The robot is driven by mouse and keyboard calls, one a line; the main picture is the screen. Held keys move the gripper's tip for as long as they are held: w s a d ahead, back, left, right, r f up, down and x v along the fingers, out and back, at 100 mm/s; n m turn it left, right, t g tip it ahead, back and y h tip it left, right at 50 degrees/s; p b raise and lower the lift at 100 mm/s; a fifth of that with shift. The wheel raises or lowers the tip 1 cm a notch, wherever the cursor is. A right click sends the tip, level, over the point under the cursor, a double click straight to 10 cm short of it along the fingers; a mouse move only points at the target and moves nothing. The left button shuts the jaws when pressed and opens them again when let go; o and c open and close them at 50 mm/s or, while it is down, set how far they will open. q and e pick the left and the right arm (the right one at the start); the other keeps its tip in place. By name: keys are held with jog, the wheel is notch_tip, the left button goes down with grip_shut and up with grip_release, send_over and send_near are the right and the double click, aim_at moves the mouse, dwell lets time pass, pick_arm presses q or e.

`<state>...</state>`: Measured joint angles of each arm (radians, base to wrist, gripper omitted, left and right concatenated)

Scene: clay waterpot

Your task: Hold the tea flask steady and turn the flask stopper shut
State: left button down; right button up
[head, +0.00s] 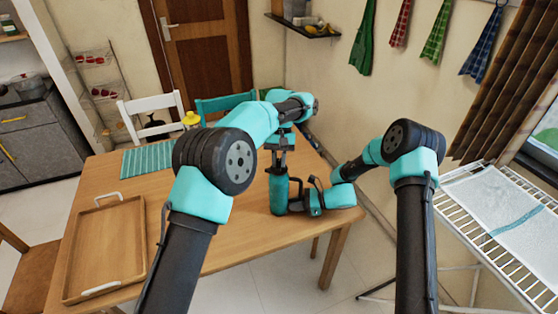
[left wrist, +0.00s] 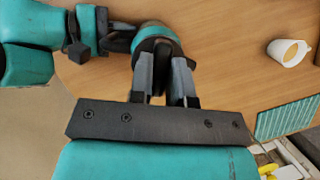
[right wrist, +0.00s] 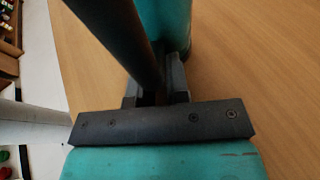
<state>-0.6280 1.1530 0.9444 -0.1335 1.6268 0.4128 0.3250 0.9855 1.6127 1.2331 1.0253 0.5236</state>
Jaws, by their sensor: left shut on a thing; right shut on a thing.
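In the left wrist view the two fingers (left wrist: 167,85) sit on either side of the stopper.
A wooden tray (head: 104,250) with white handles lies on the table's left. A green striped mat (head: 155,159) lies at the back, and a white cup (left wrist: 288,52) shows in the left wrist view. A drying rack (head: 505,225) stands right of the table.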

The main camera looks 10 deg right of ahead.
pick_arm(q)
jog(key=c, duration=1.1)
grip_release()
jog(key=shift+o, duration=0.2)
jog(key=a+v, duration=0.1)
jog(key=v, duration=0.6)
jog(key=shift+d+r, duration=0.2)
jog(key=shift+d, duration=0.35)
jog(key=shift+w, duration=0.1)
pick_arm(e)
jog(key=o, duration=0.8)
